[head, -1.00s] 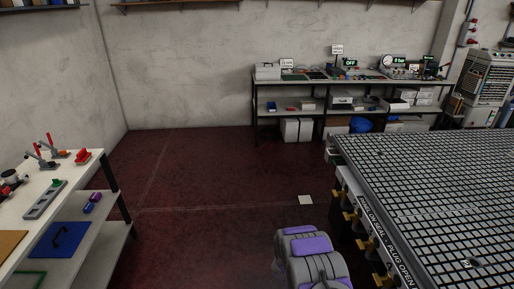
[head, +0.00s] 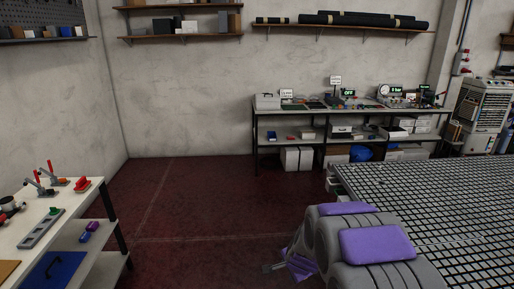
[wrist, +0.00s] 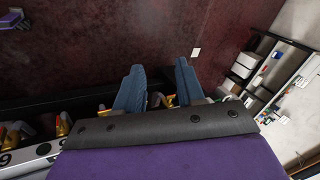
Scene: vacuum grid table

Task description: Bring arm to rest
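My arm, grey with purple pads, shows at the bottom of the head view, folded close to the camera. My gripper (wrist: 158,88) shows in the wrist view with its two blue fingers apart and nothing held between them. In the head view only a small part of the arm's end shows, pointing left above the floor, and the fingers are hard to make out. The wrist view shows yellow valve handles (wrist: 62,124) along the table edge behind and beside the fingers.
The black grid table (head: 440,200) is close on the right, beside my arm. A white workbench (head: 60,215) with clamps stands at the left. A shelf bench (head: 300,110) lines the back wall. The dark red floor (head: 190,200) between them is clear, apart from a white square (wrist: 196,52).

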